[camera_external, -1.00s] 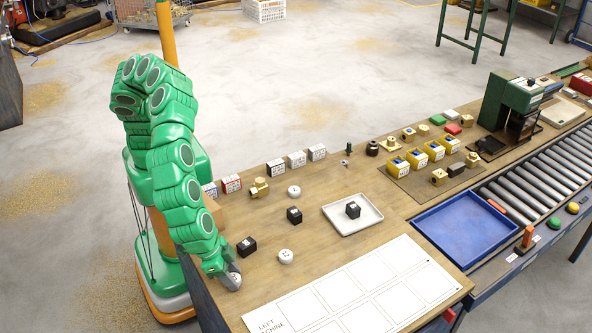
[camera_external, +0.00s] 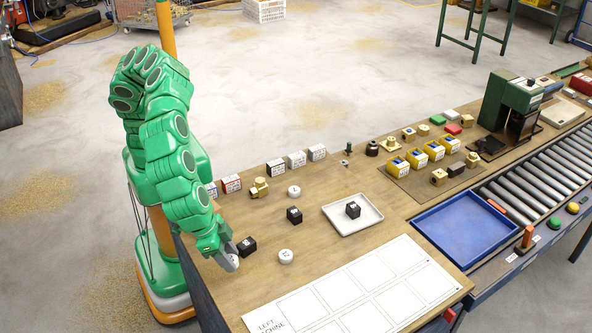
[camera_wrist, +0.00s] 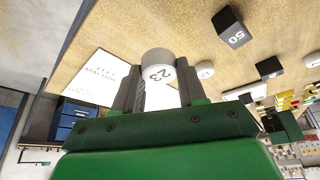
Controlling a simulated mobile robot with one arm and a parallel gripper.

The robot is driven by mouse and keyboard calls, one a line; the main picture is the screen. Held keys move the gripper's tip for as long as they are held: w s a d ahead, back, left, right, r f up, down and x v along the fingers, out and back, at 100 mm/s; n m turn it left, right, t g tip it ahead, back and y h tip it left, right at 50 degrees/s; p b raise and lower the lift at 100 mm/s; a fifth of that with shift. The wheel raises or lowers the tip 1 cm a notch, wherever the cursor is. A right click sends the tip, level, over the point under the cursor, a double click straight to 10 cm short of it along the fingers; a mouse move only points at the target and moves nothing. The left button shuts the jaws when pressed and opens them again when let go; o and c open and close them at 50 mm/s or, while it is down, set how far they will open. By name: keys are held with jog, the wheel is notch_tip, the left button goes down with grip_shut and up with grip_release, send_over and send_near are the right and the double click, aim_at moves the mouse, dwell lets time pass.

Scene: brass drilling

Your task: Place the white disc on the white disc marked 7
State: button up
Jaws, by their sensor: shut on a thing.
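My gripper (camera_external: 231,262) is shut on a white disc (camera_wrist: 158,66), which reads 23 in the wrist view. In the external view the held disc (camera_external: 234,260) is partly hidden by the fingers, near the table's left end. A second white disc (camera_external: 286,256) lies on the table to the right of my gripper; it also shows in the wrist view (camera_wrist: 205,69), its mark too small to read surely. A third white disc (camera_external: 294,191) lies farther back and also shows at the right of the wrist view (camera_wrist: 312,59). Its mark is unclear.
A black block (camera_external: 246,246) marked 50 stands close beside my gripper. Another black block (camera_external: 294,215) stands between the two loose discs. A white tray (camera_external: 341,224) holds a black block. A white printed sheet (camera_external: 300,306) covers the front. Bare wood surrounds the discs.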

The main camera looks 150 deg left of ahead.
jog(key=shift+r, duration=1.2)
jog(key=s+a+r+n+g+h, duration=0.1)
jog(key=s+a+r+n+g, duration=0.1)
jog(key=s+a+n, duration=0.7)
jog(key=s+a+r+n+g, duration=0.2)
jog(key=s+a+n, duration=0.35)
jog(key=s, duration=0.75)
jog(key=s+a+r+n+g+h, duration=0.15)
jog(key=s+a+n, duration=0.35)
jog(key=s+a, duration=0.55)
send_over(294, 187)
jog(key=w, duration=0.1)
jog(key=shift+m+g+y, duration=0.25)
jog(key=shift+g, duration=0.2)
jog(key=shift+w+d+f, duration=0.1)
jog(key=shift+d+f, duration=0.05)
jog(key=shift+f, duration=2.45)
jog(key=shift+w+d+f, duration=0.1)
jog(key=shift+d+f, duration=0.05)
jog(key=shift+f, duration=3.85)
